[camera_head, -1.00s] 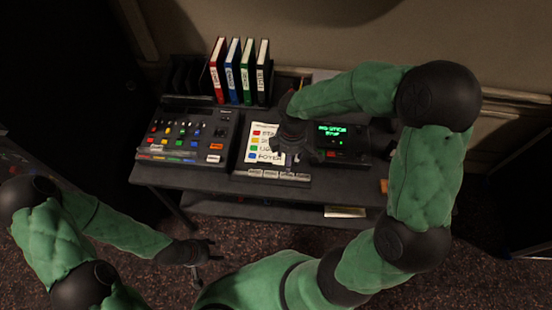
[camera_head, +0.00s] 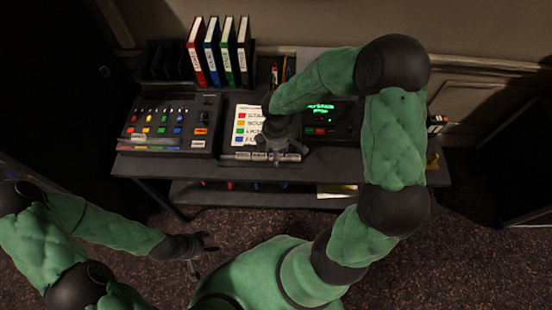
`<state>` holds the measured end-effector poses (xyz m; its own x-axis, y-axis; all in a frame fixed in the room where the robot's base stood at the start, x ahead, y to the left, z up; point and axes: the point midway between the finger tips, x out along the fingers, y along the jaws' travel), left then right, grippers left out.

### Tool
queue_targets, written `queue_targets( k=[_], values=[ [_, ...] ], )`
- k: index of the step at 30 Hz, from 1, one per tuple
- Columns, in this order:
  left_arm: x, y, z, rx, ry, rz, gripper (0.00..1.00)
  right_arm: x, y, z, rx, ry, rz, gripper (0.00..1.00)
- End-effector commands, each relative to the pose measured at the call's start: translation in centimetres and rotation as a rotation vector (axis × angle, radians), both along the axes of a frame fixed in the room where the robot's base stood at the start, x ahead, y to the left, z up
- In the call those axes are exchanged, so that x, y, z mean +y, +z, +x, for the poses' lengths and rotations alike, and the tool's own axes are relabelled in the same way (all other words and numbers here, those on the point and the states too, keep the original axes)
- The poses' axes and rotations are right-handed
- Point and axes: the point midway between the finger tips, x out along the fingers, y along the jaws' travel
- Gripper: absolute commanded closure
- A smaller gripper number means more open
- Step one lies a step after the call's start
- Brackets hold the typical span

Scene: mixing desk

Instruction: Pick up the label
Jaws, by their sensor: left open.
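Several small pale labels (camera_head: 240,156) lie in a row on a strip at the front of the desk, below a white sheet with coloured squares (camera_head: 246,128). My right gripper (camera_head: 276,154) reaches down over the right part of this row and hides some of it. I cannot tell whether it touches a label or whether its fingers are open. My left gripper (camera_head: 203,254) is open and empty, low in front of the desk and well away from the labels.
A mixing panel (camera_head: 172,122) with coloured buttons stands left of the sheet. A device with a green-lit screen (camera_head: 320,108) is on the right, partly behind my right arm. Several binders (camera_head: 213,52) stand at the back. A dark desk (camera_head: 170,167) carries these.

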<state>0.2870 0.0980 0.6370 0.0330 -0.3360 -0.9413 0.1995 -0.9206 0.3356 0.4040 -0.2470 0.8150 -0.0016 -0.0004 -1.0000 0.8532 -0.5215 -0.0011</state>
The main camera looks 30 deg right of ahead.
Motion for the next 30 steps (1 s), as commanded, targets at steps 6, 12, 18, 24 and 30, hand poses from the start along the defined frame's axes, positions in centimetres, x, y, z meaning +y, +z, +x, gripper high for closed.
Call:
queue_targets(
  k=[6, 12, 18, 24, 30],
  values=[
    [0.0, -0.32, 0.01, 0.0, 0.0, 0.0, 0.42, -0.01, -0.72, 0.06, -0.002, -0.002, 0.0, 0.41],
    [0.01, -0.29, 0.01, 0.0, 0.0, 0.0, 0.42, -0.02, -0.68, 0.06, -0.002, -0.002, 0.0, 0.74],
    [0.0, -0.3, 0.01, 0.0, 0.0, 0.0, 0.42, -0.02, -0.68, 0.05, -0.002, -0.001, 0.0, 0.87],
    [0.01, -0.29, 0.01, 0.0, 0.0, 0.0, 0.42, -0.02, -0.67, 0.06, -0.002, -0.001, 0.0, 0.87],
    [0.0, 0.05, 0.01, 0.0, 0.0, 0.0, 0.42, -0.04, 0.11, 0.08, -0.003, -0.001, -0.001, 0.87]
  ],
)
